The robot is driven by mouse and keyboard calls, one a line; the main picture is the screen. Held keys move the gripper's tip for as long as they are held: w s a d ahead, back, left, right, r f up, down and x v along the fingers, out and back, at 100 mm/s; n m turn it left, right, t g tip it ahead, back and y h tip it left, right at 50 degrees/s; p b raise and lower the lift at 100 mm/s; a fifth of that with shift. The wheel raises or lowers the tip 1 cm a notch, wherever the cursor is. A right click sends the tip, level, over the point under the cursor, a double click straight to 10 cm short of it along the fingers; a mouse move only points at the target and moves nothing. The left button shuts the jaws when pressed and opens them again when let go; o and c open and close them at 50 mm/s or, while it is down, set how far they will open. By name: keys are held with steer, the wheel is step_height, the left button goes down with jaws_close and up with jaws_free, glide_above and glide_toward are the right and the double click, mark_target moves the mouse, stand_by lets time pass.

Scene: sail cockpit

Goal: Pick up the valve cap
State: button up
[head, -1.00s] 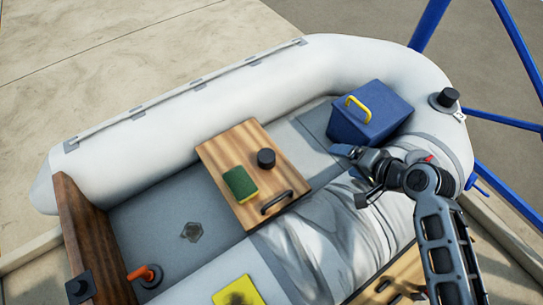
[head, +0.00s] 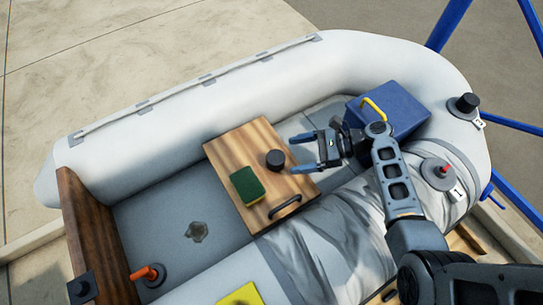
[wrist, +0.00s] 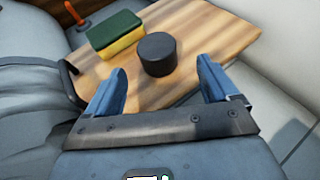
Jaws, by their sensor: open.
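The valve cap, a short black cylinder (head: 275,160), stands upright on the wooden board (head: 222,152) in the boat. In the wrist view the cap (wrist: 157,54) lies just beyond my fingertips, roughly centred between them. My gripper (head: 301,152) is open and empty, with its blue fingers to the right of the cap and pointing at it. I see no contact between the fingers and the cap. It also shows in the wrist view (wrist: 160,80).
A green and yellow sponge (head: 247,185) lies left of the cap on the board, near a dark handle (head: 285,207). A blue box (head: 405,112) with a yellow handle stands behind my gripper. Another black cap (head: 466,103) sits on the tube beside label 2. Crumpled grey fabric (head: 320,250) lies in front.

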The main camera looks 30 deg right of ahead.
mark_target(283, 157)
steer(key=x, duration=0.7)
steer(key=shift+a+r, duration=0.2)
steer(key=shift+a, duration=0.1)
steer(key=shift+c, duration=0.4)
steer(key=c, duration=1.1)
steer(key=shift+o, duration=0.2)
steer(key=shift+r, duration=0.15)
